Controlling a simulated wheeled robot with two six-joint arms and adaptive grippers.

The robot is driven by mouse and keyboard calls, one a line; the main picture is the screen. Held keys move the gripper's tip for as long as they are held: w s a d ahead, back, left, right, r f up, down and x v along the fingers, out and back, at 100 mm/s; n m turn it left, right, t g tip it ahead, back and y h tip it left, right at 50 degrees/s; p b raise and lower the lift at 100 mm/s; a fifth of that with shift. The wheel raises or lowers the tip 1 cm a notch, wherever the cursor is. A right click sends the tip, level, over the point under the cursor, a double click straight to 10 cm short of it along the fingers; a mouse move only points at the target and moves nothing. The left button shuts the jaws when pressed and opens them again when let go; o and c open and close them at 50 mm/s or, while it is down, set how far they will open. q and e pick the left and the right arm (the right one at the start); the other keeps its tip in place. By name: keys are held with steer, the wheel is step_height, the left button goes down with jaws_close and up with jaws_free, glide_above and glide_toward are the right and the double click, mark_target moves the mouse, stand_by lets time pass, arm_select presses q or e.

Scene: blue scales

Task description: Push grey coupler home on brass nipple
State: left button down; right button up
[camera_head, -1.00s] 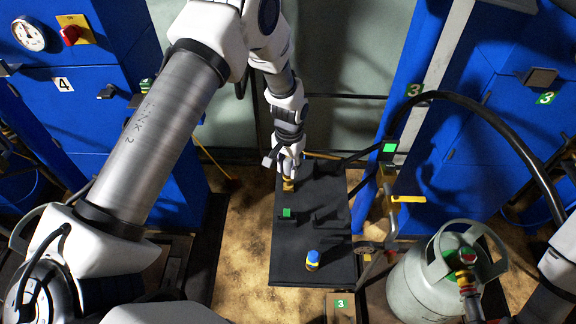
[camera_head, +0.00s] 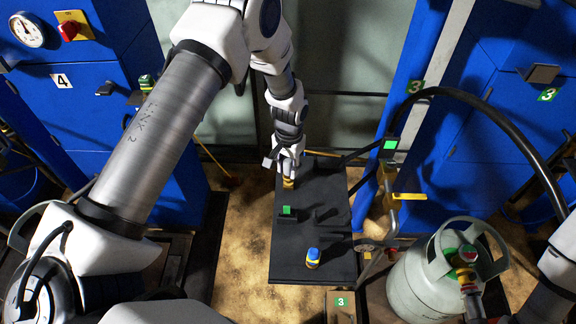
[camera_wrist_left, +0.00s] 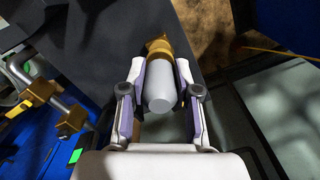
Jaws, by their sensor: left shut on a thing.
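The grey coupler (camera_wrist_left: 161,92) is a smooth grey cylinder lying between the two fingers of my left gripper (camera_wrist_left: 160,96) in the left wrist view. The fingers are shut on its sides. At its far end is the brass nipple (camera_wrist_left: 158,48), in line with the coupler and appearing to touch it. Whether the coupler is fully seated cannot be told. In the head view my left gripper (camera_head: 287,166) is at the far end of the black table, with brass (camera_head: 289,183) showing just below it; the coupler is mostly hidden there. My right gripper is not in view.
The black table (camera_head: 290,262) carries a green-topped block (camera_head: 288,212) and a blue-and-yellow bottle (camera_head: 313,257). A grey gas cylinder (camera_head: 420,285) stands at the right, beneath a black hose (camera_head: 500,110). Blue cabinets (camera_head: 150,130) stand on both sides.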

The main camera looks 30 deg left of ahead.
mark_target(289, 161)
arm_select(q)
steer(key=shift+f, duration=0.4)
steer(key=c, duration=0.8)
jaws_free()
steer(key=shift+o, duration=0.2)
steer(key=r, duration=1.2)
steer(key=shift+w, duration=0.25)
